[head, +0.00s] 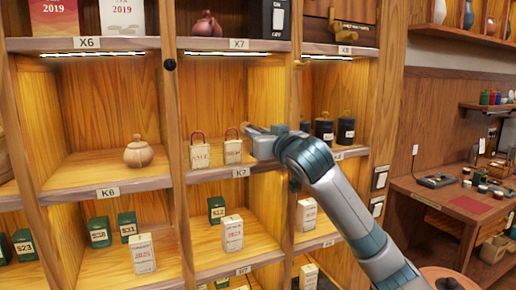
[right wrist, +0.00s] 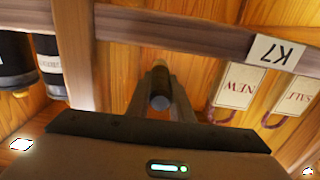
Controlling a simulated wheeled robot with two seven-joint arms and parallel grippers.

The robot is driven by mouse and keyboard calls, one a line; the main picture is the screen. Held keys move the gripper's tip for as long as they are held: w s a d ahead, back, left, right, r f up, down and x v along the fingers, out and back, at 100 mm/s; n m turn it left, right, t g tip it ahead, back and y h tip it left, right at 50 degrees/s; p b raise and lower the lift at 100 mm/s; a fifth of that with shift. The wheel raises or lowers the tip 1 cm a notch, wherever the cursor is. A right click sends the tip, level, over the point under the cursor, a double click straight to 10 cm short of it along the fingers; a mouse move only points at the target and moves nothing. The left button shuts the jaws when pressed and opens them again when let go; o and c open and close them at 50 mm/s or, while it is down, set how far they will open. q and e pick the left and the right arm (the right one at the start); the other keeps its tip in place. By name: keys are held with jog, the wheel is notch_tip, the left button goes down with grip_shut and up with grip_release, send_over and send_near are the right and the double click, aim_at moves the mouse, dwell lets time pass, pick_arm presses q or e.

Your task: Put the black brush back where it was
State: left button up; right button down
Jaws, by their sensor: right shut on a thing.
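My right gripper (head: 250,130) is at the front of the K7 shelf bay, beside the right-hand tagged item. In the right wrist view its two fingers (right wrist: 160,95) are closed around a short dark cylinder with a greyish round end, which looks like the black brush (right wrist: 160,86). My left gripper is not in view.
Two tagged items with red loops (head: 199,152) (head: 232,150) stand on the K7 shelf (head: 215,173). Black canisters (head: 346,131) stand in the bay to the right. A clay teapot (head: 138,152) sits on K6. The upright divider (head: 283,90) is close to my arm.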

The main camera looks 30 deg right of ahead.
jog(key=shift+f+p, duration=0.5)
jog(key=shift+f, duration=1.55)
jog(key=shift+f, duration=0.15)
jog(key=c, duration=1.6)
grip_release()
jog(key=shift+o, duration=0.2)
jog(key=shift+s, duration=0.1)
jog(key=s+b, duration=0.1)
jog(key=s, duration=0.2)
jog(key=s+b, duration=0.1)
jog(key=s, duration=0.3)
jog(key=s+b, duration=0.1)
jog(key=s, duration=0.2)
jog(key=shift+s+a, duration=0.3)
jog(key=shift+a, duration=0.05)
jog(key=shift+s, duration=0.65)
